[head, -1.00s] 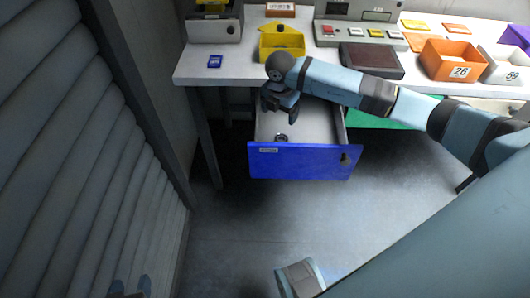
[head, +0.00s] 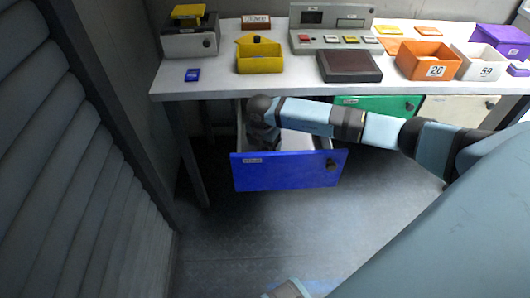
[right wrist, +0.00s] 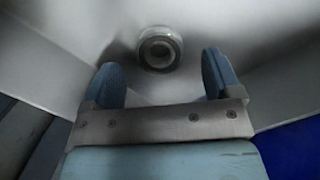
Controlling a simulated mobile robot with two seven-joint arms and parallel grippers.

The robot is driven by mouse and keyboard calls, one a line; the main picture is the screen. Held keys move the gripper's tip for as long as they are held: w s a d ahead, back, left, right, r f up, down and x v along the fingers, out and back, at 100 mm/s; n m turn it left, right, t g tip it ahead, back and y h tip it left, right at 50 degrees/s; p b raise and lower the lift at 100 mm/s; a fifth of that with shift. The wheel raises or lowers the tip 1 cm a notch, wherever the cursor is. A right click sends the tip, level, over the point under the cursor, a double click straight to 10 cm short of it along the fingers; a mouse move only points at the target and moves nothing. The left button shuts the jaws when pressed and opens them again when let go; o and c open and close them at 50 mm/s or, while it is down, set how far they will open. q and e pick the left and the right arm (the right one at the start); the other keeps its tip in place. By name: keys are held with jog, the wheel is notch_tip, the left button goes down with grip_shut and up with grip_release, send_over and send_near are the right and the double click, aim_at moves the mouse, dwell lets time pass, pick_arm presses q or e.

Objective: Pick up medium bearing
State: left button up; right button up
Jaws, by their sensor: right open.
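The bearing (right wrist: 158,50), a small dark metal ring with a lighter centre, lies in the drawer against the grey floor near a wall. My right gripper (right wrist: 162,73) is open, with one blue finger on either side of the bearing's line; the bearing shows just beyond the fingertips, not gripped. In the head view my right gripper (head: 262,140) reaches down inside the open blue-fronted drawer (head: 287,171), at its left side. There the bearing is hidden behind the gripper and drawer front.
The white table edge (head: 215,92) overhangs the back of the drawer. A yellow bin (head: 259,62), a brown box (head: 348,65) and an orange bin (head: 426,65) stand on the table. A green drawer (head: 378,104) is to the right. The floor in front is clear.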

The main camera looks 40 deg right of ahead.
notch_tip(320, 180, down, 3)
jog(key=shift+w+d+r, duration=0.1)
jog(key=shift+r, duration=0.1)
jog(key=c, duration=1.1)
jog(key=shift+r, duration=0.1)
